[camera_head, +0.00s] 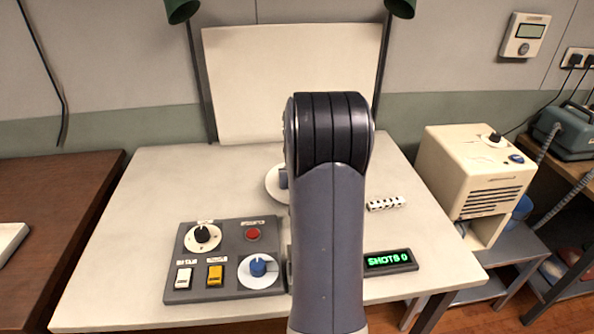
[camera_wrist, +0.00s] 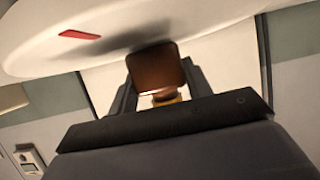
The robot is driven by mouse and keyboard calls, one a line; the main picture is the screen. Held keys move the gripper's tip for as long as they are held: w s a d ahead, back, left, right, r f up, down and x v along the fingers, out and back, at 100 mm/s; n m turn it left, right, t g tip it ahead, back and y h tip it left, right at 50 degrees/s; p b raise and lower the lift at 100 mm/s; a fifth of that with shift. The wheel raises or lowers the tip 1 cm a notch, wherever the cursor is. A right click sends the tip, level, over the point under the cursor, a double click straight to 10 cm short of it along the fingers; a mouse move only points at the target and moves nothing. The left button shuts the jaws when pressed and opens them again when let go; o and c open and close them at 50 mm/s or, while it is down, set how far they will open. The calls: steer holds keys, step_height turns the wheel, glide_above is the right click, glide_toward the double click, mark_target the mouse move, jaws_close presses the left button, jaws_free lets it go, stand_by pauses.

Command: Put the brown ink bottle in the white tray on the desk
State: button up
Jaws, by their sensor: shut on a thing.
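In the wrist view my gripper (camera_wrist: 160,84) is shut on the brown ink bottle (camera_wrist: 156,68). The bottle shows as a brown block with a yellowish band between the two dark fingers. In the head view my arm hides the bottle and most of my gripper. A white, flat, raised-edge thing (camera_head: 10,241), perhaps the white tray, lies on the brown desk (camera_head: 62,215) at the left edge and is cut off by the frame.
A white round disc (camera_head: 274,184) is partly behind my arm on the pale table (camera_head: 140,220). A grey control panel (camera_head: 222,226), a black-and-white strip (camera_head: 386,203) and a "SHOTS 0" display (camera_head: 388,262) stand there. A cream machine (camera_head: 480,180) is at the right. The table's left part is clear.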

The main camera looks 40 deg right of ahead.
steer(key=shift+f, duration=0.15)
steer(key=o, duration=1.1)
steer(key=shift+c, duration=0.2)
steer(key=shift+p, duration=0.3)
